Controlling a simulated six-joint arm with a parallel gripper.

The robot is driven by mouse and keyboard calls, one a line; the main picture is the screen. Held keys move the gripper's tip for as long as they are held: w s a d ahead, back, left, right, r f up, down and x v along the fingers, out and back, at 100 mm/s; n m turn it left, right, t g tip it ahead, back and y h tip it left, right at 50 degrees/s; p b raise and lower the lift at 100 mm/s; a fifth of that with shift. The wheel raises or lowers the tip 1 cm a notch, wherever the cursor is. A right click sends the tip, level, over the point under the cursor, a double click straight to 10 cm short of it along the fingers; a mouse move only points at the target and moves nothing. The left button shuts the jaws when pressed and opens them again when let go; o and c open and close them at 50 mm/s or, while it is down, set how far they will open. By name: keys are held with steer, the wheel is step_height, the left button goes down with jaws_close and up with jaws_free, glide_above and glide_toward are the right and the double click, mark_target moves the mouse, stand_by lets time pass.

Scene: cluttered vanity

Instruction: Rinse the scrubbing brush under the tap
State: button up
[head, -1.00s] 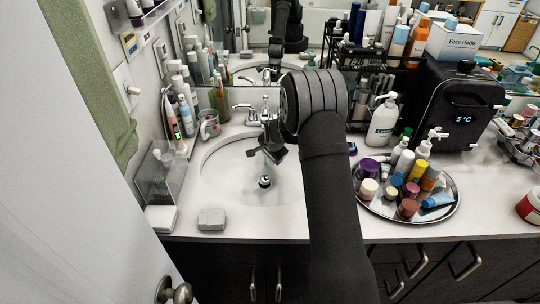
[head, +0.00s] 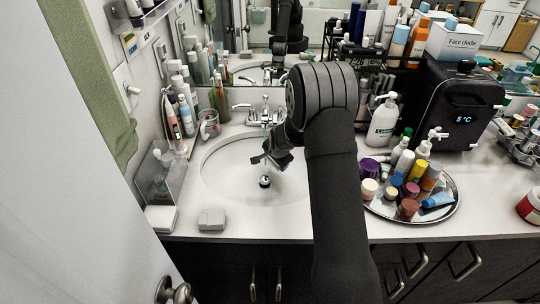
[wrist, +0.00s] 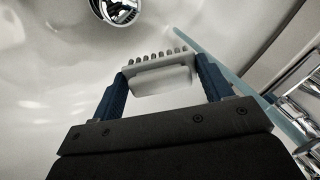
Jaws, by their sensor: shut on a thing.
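The scrubbing brush (wrist: 162,82) is a small pale block with a row of short grey bristles. In the wrist view it sits between the two blue fingers of my gripper (wrist: 161,73), which is shut on it. In the head view my gripper (head: 268,158) is over the basin, in front of the tap and slightly above the drain; the brush cannot be made out there. The chrome tap (head: 265,115) stands at the back of the basin. A pale blue strip, which looks like running water, crosses behind the brush in the wrist view (wrist: 230,75).
The white basin (head: 225,180) has a dark drain (head: 265,182), also in the wrist view (wrist: 119,10). A grey soap-like block (head: 211,219) lies at the front rim. A round tray (head: 448,205) of bottles and a black cooler (head: 455,110) stand to the right.

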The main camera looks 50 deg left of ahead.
steer(key=shift+s+d, duration=0.65)
steer(key=shift+d, duration=0.3)
steer(key=shift+s+d, duration=0.6)
steer(key=shift+d, duration=0.3)
steer(key=shift+r, duration=0.1)
steer(key=s+d+r, duration=0.2)
steer(key=d+r, duration=0.1)
steer(key=d, duration=0.1)
steer(key=shift+s+r, duration=0.4)
